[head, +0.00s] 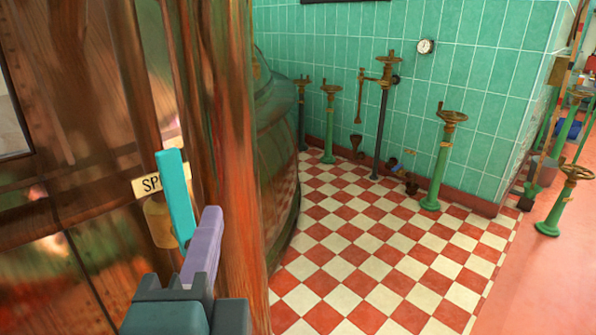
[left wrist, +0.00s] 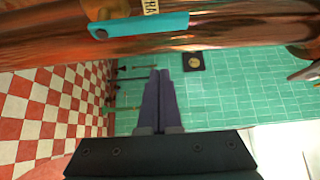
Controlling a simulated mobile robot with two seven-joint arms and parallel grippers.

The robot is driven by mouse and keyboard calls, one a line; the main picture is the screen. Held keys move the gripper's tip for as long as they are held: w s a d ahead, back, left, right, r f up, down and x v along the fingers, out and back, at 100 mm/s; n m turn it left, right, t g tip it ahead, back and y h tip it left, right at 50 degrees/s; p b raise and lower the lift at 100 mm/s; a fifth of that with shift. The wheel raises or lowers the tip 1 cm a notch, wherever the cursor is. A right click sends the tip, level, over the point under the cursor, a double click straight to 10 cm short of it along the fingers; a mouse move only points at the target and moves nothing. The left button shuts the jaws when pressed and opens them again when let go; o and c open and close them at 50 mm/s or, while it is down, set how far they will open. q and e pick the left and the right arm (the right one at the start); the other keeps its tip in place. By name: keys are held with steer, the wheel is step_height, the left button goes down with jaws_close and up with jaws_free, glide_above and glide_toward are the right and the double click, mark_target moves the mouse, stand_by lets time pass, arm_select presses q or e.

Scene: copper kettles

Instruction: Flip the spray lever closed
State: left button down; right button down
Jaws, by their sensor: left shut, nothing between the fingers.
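The spray lever (head: 175,195) is a flat teal bar on the copper kettle, standing close to upright and slightly tilted in the head view. It also shows in the left wrist view (left wrist: 145,25), lying across the copper with a round pivot at its left end. A label (head: 148,185) starting "SP" is partly hidden behind it. My left gripper (head: 210,215), with purple fingers, is shut and empty just right of the lever's lower end. In the left wrist view my fingertips (left wrist: 160,73) are apart from the lever. My right gripper is not in view.
The copper kettle (head: 235,120) fills the left side, close to my left arm. Green valve posts (head: 441,165) stand along the tiled wall. The red and cream checkered floor (head: 375,260) is clear in front of them.

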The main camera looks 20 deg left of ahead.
mark_target(180, 207)
arm_select(q)
steer(key=p+x, duration=0.1)
steer(key=x, duration=0.9)
steer(key=s, duration=0.1)
steer(key=s+a, duration=0.1)
steer(key=s+p, duration=0.1)
steer(key=shift+s+a, duration=0.25)
steer(key=shift+s, duration=0.1)
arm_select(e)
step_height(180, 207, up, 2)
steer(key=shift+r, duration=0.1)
